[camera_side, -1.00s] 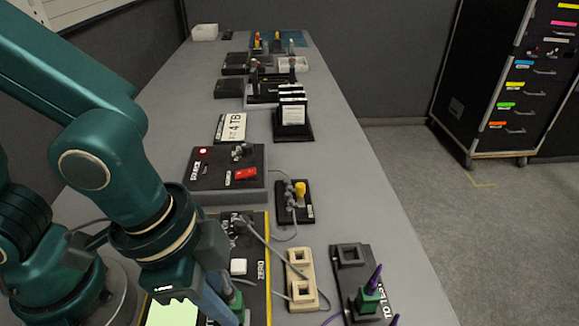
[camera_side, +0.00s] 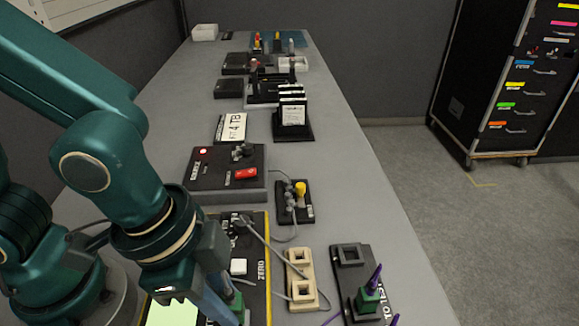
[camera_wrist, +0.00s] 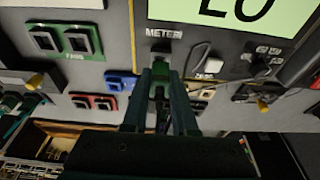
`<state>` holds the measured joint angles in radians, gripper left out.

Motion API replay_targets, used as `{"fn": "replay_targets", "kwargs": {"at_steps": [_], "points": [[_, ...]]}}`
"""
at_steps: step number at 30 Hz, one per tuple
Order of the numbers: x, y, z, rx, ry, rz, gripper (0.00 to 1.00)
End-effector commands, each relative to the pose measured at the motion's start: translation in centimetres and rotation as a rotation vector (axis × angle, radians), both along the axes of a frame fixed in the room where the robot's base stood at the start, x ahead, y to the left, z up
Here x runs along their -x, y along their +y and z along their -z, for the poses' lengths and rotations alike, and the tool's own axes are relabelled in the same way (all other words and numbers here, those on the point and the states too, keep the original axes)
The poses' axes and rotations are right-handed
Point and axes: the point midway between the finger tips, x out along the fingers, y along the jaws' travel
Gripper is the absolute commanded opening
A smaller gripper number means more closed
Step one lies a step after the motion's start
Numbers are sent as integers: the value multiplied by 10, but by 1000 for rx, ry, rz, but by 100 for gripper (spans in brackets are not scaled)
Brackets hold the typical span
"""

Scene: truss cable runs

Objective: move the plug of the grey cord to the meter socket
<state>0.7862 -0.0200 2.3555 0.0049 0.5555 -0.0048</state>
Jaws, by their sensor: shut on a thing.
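My gripper (camera_side: 226,304) is shut on a green plug (camera_side: 237,302) at the front of the black panel with the yellow edge. A grey cord (camera_side: 268,291) runs right from near the plug toward the beige block. In the wrist view my gripper (camera_wrist: 162,100) points at the panel, and the green plug (camera_wrist: 160,70) shows between its fingers, just below the METER label (camera_wrist: 164,33). The plug and fingers cover the meter socket, so I cannot tell whether the plug is in it or just above it.
A beige block (camera_side: 301,279) with square openings stands right of the panel. Beside it, a black block (camera_side: 350,255) holds a green plug with a purple cord (camera_side: 375,275).

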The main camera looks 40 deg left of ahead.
Motion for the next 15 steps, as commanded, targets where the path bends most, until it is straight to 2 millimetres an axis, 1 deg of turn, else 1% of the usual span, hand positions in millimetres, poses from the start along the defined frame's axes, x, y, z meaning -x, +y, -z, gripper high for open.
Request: {"fn": "replay_targets", "kwargs": {"at_steps": [9, 15], "points": [[0, 0, 6, -1, 1, 0, 0], [0, 0, 7, -1, 1, 0, 0]]}}
